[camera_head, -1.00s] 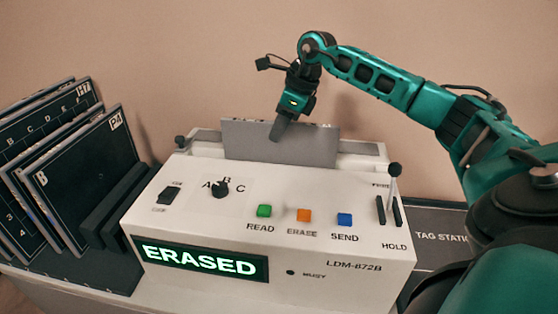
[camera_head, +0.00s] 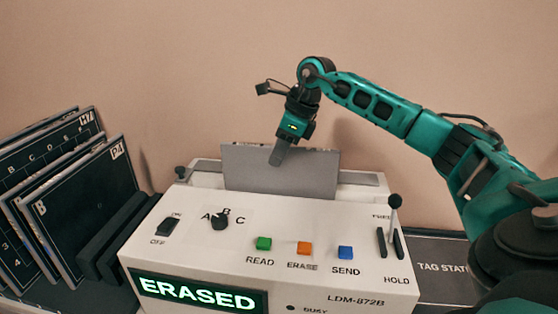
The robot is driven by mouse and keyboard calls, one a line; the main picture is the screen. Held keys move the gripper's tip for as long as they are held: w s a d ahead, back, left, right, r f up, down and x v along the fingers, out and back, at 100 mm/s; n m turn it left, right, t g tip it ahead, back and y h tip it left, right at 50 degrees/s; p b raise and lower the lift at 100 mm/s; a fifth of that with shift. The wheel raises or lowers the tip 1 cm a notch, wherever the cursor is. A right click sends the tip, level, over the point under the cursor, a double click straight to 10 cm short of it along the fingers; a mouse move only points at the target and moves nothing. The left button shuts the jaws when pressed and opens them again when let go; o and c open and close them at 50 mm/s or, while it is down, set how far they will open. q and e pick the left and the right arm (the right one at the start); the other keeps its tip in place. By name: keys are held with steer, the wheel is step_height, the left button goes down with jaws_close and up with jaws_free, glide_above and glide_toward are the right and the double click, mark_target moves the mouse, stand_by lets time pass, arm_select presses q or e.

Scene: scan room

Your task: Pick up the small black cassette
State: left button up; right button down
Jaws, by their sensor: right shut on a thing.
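A flat cassette-shaped plate (camera_head: 310,175), grey on the side facing me, stands upright in the slot at the back of the white machine (camera_head: 330,220). My right gripper (camera_head: 278,156) is shut on its upper edge, left of its middle. The plate's lower edge is hidden in the slot, and its far side is hidden. I cannot tell whether that side is black. Larger black cassettes (camera_head: 85,205) with white letters lean in a rack at the left. My left gripper is not in view.
The machine carries an ON/OFF switch (camera_head: 168,227), a dial (camera_head: 220,222), READ, ERASE and SEND buttons, and an upright lever (camera_head: 394,215) at the right. Its display (camera_head: 197,293) reads ERASED.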

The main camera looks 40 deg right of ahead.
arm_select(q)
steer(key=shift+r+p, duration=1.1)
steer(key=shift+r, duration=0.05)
arm_select(e)
step_height(320, 180, up, 18)
steer(key=shift+r, duration=0.2)
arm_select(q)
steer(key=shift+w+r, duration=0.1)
arm_select(e)
step_height(320, 180, up, 9)
stand_by(0.5)
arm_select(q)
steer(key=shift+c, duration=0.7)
